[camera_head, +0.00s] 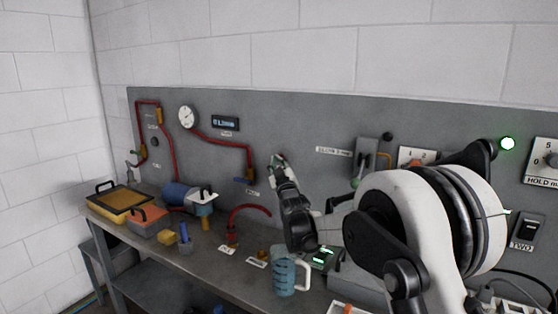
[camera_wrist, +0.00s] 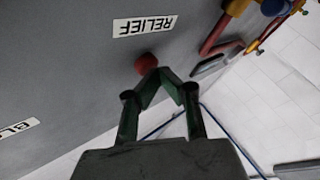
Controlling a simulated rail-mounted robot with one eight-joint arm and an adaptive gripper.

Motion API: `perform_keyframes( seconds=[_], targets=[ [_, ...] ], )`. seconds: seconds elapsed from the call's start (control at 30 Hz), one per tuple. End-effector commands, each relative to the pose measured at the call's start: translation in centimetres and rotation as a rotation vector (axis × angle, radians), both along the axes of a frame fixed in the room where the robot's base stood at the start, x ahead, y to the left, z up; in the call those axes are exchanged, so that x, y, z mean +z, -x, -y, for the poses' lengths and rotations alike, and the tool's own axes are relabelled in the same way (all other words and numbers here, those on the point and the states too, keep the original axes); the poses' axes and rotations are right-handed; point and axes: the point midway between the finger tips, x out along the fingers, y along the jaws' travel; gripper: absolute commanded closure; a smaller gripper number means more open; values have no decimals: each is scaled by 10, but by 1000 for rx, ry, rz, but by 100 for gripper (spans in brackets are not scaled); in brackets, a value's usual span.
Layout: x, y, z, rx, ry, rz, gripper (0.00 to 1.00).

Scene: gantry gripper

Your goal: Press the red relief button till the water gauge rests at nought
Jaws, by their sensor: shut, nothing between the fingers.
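The red relief button (camera_wrist: 145,62) sticks out of the grey panel under an upside-down RELIEF label (camera_wrist: 144,26) in the wrist view. My gripper (camera_wrist: 153,76) is shut and empty, its dark green fingertips right at the button's edge; I cannot tell whether they touch it or how far it is pressed. In the head view my gripper (camera_head: 278,160) is up against the panel, and the button is hidden or too small to make out. A round white gauge (camera_head: 187,117) sits on the panel at upper left, joined to red pipe; its needle is too small to read.
A bench (camera_head: 200,268) runs below the panel. A lever unit (camera_head: 366,160) stands right of my gripper. Red pipe (camera_wrist: 216,34) lies right of the button.

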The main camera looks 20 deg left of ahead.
Motion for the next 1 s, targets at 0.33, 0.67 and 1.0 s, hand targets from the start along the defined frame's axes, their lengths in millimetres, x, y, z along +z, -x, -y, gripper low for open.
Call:
perform_keyframes(
  seconds=[0.33, 0.67, 1.0],
  targets=[
    [0, -4, 1, 0, -1, 0, 100],
    [0, -5, 1, 0, -1, 0, 100],
    [-1, 4, -1, 0, 0, 0, 100]
  ],
)
